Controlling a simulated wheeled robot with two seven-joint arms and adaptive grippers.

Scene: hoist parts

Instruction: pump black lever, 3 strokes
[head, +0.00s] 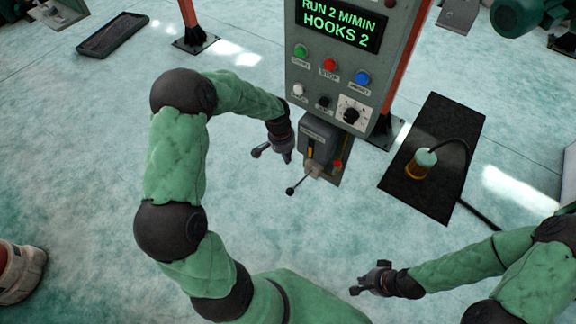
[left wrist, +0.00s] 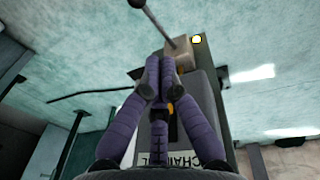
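The black lever (head: 297,185) is a thin rod with a round dark knob, slanting down to the left from a pale block under the control box. In the left wrist view the lever (left wrist: 160,22) shows at the top, beyond the fingers. My left gripper (head: 272,154) is beside the control box, above and left of the knob, apart from the lever. In the left wrist view its fingers (left wrist: 160,75) come close together and overlap the box; their opening is unclear. My right gripper (head: 370,280) hangs at the lower right with its fingers spread, empty and away from the lever.
The control panel (head: 297,65) with a lit display and several buttons stands above the lever. A dark mat (head: 445,125) with a cable and a yellow-and-green part lies at the right. A black tray (head: 112,35) lies at the far left. Floor around the lever is clear.

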